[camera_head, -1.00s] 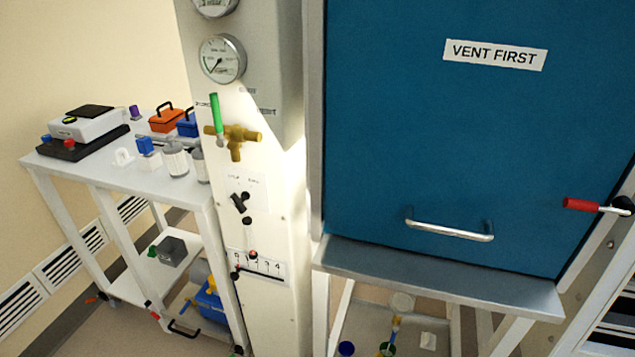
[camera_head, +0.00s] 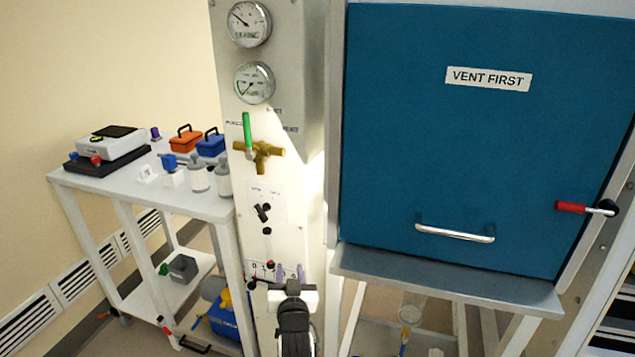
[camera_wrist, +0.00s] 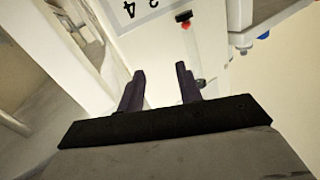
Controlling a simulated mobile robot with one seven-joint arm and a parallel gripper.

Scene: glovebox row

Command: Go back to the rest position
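My gripper (camera_head: 289,272) is at the lower middle of the head view, in front of the white panel (camera_head: 284,215) with the gauges. In the wrist view my gripper (camera_wrist: 160,88) shows two dark fingers standing apart with nothing between them. Beyond the fingers the wrist view shows the white panel's face with a printed number scale (camera_wrist: 140,10). My gripper and wrist cover part of the lower panel and its scale in the head view. Whether a fingertip touches the panel cannot be told.
A blue door (camera_head: 470,150) marked VENT FIRST, with a metal handle (camera_head: 455,233) and red lever (camera_head: 572,207), stands right. A green-handled brass valve (camera_head: 259,152) sticks out above my gripper. A white cart (camera_head: 200,203) with boxes and bottles stands left.

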